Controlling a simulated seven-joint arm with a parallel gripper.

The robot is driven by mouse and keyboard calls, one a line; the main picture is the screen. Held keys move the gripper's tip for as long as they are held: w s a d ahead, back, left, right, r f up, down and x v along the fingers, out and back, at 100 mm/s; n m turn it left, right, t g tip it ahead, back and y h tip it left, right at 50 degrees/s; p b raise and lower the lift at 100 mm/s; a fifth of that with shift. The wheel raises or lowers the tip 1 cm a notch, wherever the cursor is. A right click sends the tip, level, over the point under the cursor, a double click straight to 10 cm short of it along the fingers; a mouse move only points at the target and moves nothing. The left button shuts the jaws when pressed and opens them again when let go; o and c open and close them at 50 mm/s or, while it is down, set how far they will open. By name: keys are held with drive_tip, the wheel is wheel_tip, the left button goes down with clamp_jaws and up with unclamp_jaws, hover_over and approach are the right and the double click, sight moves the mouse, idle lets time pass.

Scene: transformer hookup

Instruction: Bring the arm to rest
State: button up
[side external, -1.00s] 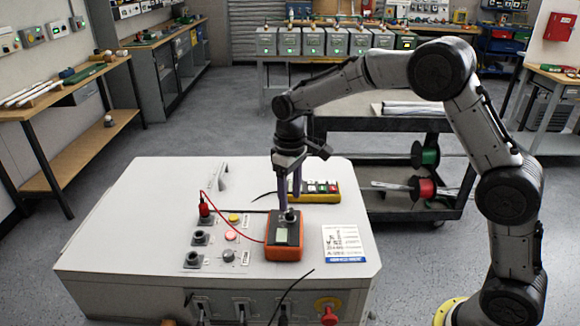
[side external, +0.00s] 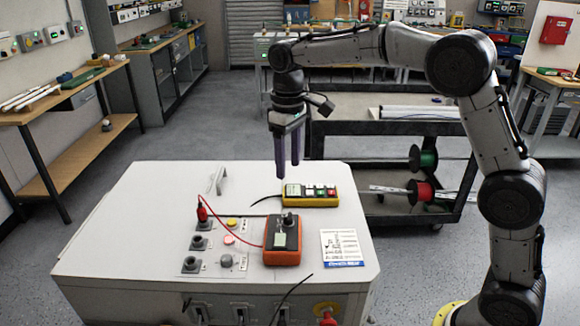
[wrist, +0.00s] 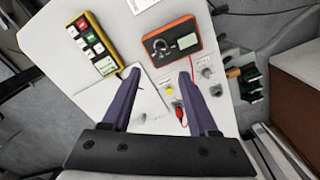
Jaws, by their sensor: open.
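My gripper (side external: 288,170) is open and empty, pointing down above the white cabinet top (side external: 130,225). In the wrist view its two purple fingers (wrist: 156,100) stand apart with nothing between them. An orange meter (side external: 283,240) with a dark face and a knob lies on the cabinet below the gripper; it also shows in the wrist view (wrist: 172,46). A red lead (side external: 232,222) runs from the meter to a red plug (side external: 202,213), which sits at the upper socket of the small panel.
A yellow box with coloured buttons (side external: 310,195) lies behind the meter. A cart with cable spools (side external: 420,190) stands behind. The air around the gripper is clear.

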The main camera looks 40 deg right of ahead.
drive_tip(key=s+d+r+t, duration=0.35)
drive_tip(key=s+r, duration=0.75)
drive_tip(key=s, duration=0.5)
drive_tip(key=s+f+m+t, duration=0.2)
drive_tip(key=s+f, duration=0.8)
drive_tip(key=s, duration=0.4)
drive_tip(key=shift+s+f+m, duration=0.2)
drive_tip(key=shift+f+m, duration=0.05)
drive_tip(key=shift+m, duration=0.05)
